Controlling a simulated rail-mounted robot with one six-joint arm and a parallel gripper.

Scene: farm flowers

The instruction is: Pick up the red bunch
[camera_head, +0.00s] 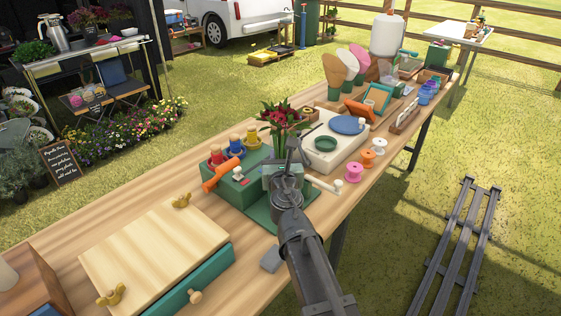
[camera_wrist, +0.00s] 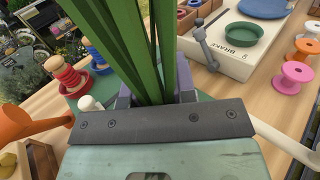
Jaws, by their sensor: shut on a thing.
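The red bunch (camera_head: 279,119) has red flowers and green leaves and stands upright above my gripper (camera_head: 287,178). In the wrist view its green stems (camera_wrist: 135,45) rise between the jaws of my gripper (camera_wrist: 155,95), which is shut on them. The stems fan out a little and the blooms are out of that view. My gripper and wrist hide the lower stem ends. The bunch is over the green box area near the middle of the long wooden table.
A white brake unit (camera_head: 333,140) is behind right. Pink, orange and white spools (camera_head: 366,161) lie right. A wooden-lidded box (camera_head: 155,252) is at the front left.

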